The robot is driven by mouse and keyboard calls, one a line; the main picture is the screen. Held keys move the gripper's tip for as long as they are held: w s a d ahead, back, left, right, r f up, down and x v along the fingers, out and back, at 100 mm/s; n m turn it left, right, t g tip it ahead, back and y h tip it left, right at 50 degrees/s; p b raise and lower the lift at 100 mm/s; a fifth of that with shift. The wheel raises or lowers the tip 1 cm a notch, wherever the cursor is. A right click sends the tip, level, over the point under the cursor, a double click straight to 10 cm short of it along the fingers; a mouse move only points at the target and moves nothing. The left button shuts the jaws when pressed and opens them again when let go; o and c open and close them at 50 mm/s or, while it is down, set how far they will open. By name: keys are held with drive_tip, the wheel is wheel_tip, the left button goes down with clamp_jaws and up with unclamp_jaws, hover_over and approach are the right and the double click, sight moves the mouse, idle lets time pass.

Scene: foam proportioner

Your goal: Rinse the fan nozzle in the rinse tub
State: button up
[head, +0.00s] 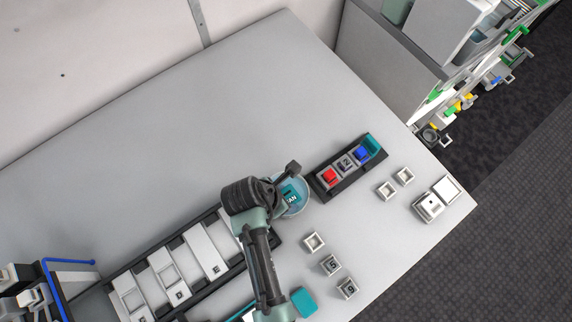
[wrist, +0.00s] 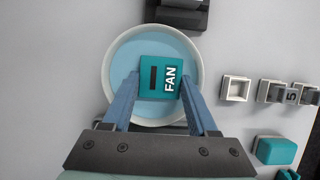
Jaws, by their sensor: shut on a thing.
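The fan nozzle is a teal block marked FAN (wrist: 158,66), with a dark slot on its top face. My gripper (wrist: 159,86) is shut on it, one blue finger on each side. In the wrist view, the nozzle is over the round rinse tub (wrist: 107,82), inside its pale rim, with light blue water around it. I cannot tell whether it touches the water. In the head view, the nozzle (head: 291,196) shows beside my wrist, and the arm hides the left part of the tub (head: 304,203).
A black rack (head: 330,196) with red, grey, blue and teal blocks stands right of the tub. A black tray of white plates (head: 205,250) lies left. Small square pieces (head: 331,265) and a teal block (head: 304,302) lie in front. The table behind is clear.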

drive_tip(key=shift+w+a, duration=0.15)
drive_tip(key=shift+w, duration=0.05)
drive_tip(key=shift+w+a, duration=0.3)
drive_tip(key=shift+w, duration=0.15)
drive_tip(key=shift+s+d+p, duration=0.25)
drive_tip(key=shift+s+p, duration=0.1)
drive_tip(key=shift+p, duration=0.2)
idle(0.4)
idle(0.3)
wheel_tip(320, 180, up, 9)
drive_tip(key=p, duration=0.9)
drive_tip(key=shift+r+p, duration=0.1)
drive_tip(key=shift+p, duration=0.3)
